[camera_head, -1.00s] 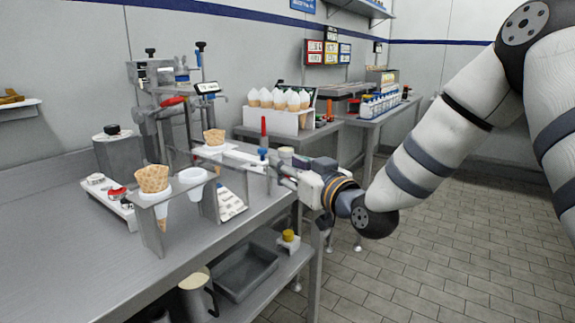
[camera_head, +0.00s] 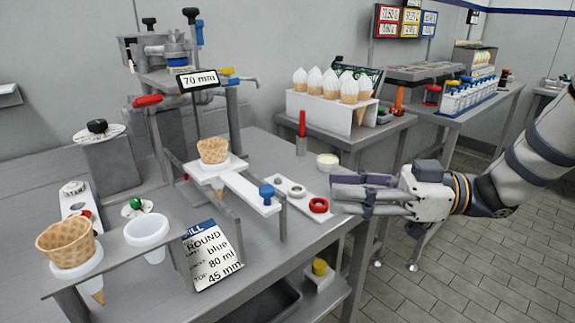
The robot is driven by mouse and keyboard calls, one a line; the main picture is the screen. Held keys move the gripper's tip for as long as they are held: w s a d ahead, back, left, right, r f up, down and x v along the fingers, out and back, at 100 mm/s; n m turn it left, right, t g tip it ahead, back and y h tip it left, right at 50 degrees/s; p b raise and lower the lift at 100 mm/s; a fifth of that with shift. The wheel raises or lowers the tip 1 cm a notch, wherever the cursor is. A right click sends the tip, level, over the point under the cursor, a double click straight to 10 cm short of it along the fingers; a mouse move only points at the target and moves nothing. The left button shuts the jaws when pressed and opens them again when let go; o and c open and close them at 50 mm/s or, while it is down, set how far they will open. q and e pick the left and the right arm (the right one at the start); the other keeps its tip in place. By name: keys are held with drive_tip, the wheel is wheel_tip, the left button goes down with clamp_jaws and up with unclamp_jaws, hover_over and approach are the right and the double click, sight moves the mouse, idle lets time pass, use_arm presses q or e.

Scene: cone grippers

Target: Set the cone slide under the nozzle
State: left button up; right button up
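The cone slide (camera_head: 252,190) is a white plate with a blue knob (camera_head: 267,194) at its near right end, on grey supports at the filling machine (camera_head: 165,75). A waffle cone (camera_head: 213,150) stands upright in it. The machine carries a "70 mm" display (camera_head: 198,79); I cannot make out the nozzle tip clearly or tell whether the cone is exactly below it. My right gripper (camera_head: 335,193) is right of the knob, apart from it, pointing left. Its fingers show side-on, so I cannot tell whether they are open or shut. My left gripper is out of view.
A stand (camera_head: 112,258) at the front left holds another waffle cone (camera_head: 66,243) and a white cup (camera_head: 147,229). An order card (camera_head: 212,255) leans beside it. A strip with a red ring (camera_head: 318,205) lies near the gripper. White-topped cones (camera_head: 331,84) stand behind.

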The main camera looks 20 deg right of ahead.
sight(266, 187)
drive_tip(key=x, duration=0.7)
drive_tip(key=b+x, duration=0.1)
drive_tip(key=x, duration=0.3)
drive_tip(key=shift+s+a+f, duration=0.1)
drive_tip(key=shift+s+a, duration=0.1)
drive_tip(key=shift+s, duration=0.2)
drive_tip(key=shift+w+a, duration=0.2)
drive_tip(key=shift+a, duration=0.3)
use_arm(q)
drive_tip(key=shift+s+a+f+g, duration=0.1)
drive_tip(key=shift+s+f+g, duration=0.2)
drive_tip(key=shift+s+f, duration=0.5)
use_arm(e)
drive_tip(key=shift+w, duration=0.1)
clamp_jaws()
